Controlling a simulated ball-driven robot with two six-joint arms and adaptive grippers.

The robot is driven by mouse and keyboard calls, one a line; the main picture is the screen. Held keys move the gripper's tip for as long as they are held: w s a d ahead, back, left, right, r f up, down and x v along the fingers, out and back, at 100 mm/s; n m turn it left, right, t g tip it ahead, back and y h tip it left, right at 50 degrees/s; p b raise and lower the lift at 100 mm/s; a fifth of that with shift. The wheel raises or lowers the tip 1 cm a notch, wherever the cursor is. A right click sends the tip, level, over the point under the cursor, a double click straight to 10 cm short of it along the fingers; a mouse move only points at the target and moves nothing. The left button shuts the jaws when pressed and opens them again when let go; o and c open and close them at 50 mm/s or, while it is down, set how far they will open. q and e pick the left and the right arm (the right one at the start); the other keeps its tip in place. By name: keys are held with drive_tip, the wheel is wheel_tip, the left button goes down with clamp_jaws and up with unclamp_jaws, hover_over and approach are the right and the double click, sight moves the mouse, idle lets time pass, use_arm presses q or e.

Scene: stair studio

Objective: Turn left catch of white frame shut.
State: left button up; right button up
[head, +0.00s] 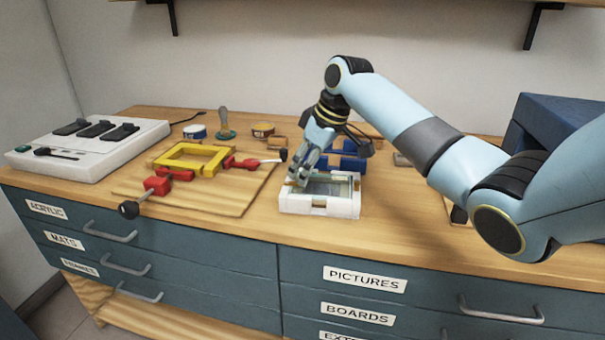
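The white frame (319,210) lies flat near the front edge of the wooden bench, with a greyish panel (335,188) inside it. My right gripper (299,179) reaches down from behind, its fingertips at the left side of the frame. The fingers look close together, but I cannot tell whether they are open or shut, or whether they touch the frame. The left catch cannot be made out; the fingers cover that area. My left gripper is not in view.
Left of the frame, a wooden board (235,199) holds a yellow frame (213,165) between red clamps (157,185). A white switch box (88,148) stands at far left. Blue blocks (353,155) lie behind the white frame. A dark blue box (545,115) stands at back right.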

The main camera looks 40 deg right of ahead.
drive_tip(key=shift+x, duration=0.85)
clamp_jaws()
drive_tip(key=p, duration=0.2)
drive_tip(key=m+p, duration=0.1)
drive_tip(key=p, duration=0.1)
drive_tip(key=shift+s+a+r, duration=0.15)
drive_tip(key=shift+r, duration=0.15)
drive_tip(key=shift+f+m+h+p, duration=0.2)
drive_tip(key=shift+m+h+p, duration=0.1)
drive_tip(key=shift+f, duration=0.1)
unclamp_jaws()
